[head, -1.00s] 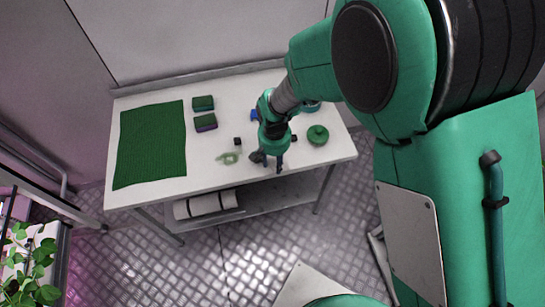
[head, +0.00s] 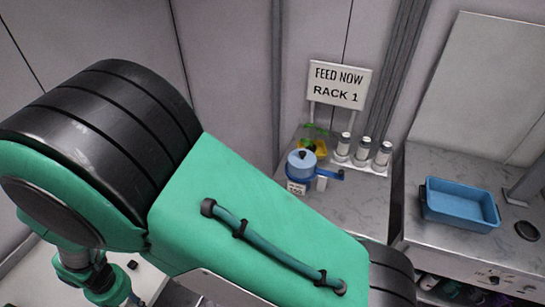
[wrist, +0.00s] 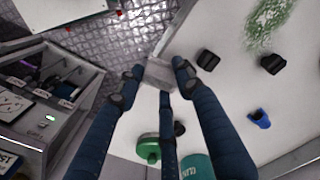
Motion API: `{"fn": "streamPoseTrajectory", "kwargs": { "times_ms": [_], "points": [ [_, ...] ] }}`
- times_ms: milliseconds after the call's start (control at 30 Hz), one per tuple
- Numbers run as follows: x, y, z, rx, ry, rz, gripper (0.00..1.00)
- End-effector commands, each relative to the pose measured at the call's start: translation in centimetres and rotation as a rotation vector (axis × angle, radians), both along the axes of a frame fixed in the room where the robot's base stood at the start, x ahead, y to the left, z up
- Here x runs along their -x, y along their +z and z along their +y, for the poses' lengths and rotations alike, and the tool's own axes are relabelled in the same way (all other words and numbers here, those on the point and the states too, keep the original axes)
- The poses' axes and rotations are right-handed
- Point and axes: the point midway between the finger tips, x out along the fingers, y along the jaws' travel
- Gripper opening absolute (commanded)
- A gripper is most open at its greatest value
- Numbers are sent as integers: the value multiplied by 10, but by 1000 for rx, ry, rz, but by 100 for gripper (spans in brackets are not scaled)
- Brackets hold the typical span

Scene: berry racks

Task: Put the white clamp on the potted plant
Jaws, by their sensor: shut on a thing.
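My gripper (wrist: 158,76) shows in the wrist view with its dark blue fingers closed around a small pale grey-white piece, the white clamp (wrist: 159,72). The clamp is held between the fingertips above the floor and the edge of the white table (wrist: 225,95); its shape is partly hidden by the fingers. In the head view, my arm hides most of the lower left, and the gripper's hold cannot be seen there.
Black clips (wrist: 207,60), a blue clip (wrist: 260,118), green netting (wrist: 268,22) and a green lidded pot (wrist: 148,148) lie on the table. The head view shows a "Feed now rack 1" sign (head: 338,85), a blue pot (head: 301,165) and a blue tub (head: 460,204).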

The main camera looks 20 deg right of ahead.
Motion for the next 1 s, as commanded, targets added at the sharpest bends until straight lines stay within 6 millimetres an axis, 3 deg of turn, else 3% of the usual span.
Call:
{"fn": "streamPoseTrajectory", "kwargs": {
  "times_ms": [167,367,667,1000],
  "points": [
    [-10,2,-3,-1,-20,-1,24],
    [-40,7,-15,1,-84,0,24],
    [-121,21,-53,1,-255,0,24],
    [-215,36,-122,3,-467,1,24]
  ]
}}
